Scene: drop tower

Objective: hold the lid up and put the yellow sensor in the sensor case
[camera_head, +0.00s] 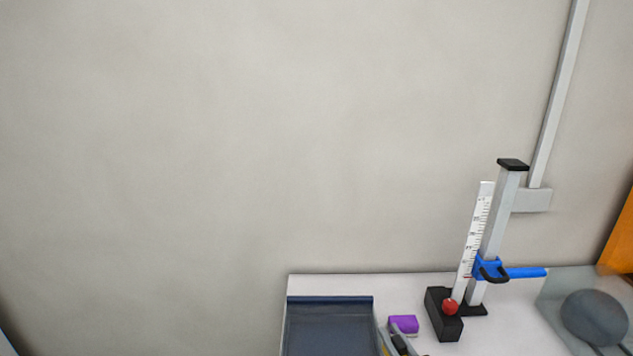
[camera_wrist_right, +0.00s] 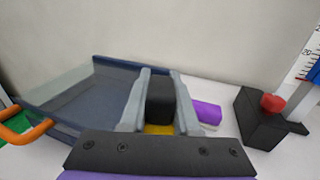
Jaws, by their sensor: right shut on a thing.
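My right gripper (camera_wrist_right: 160,98) is shut on a piece with a black block on top and yellow (camera_wrist_right: 158,129) showing below, which looks like the yellow sensor. In the head view only part of the right gripper (camera_head: 399,343) shows at the bottom edge, with a bit of yellow beside it. A dark blue open tray or case (camera_head: 330,299) lies to its left; it also shows behind the fingers in the wrist view (camera_wrist_right: 120,66). I cannot tell whether it is the sensor case. No lid can be made out clearly. My left gripper is not in view.
A purple block (camera_head: 403,324) lies right of the tray. A drop tower (camera_head: 493,225) with a white ruler, blue clamp and red ball on a black base stands further right. A grey ball (camera_head: 594,318) is at far right. An orange handle (camera_wrist_right: 28,132) shows at wrist-view left.

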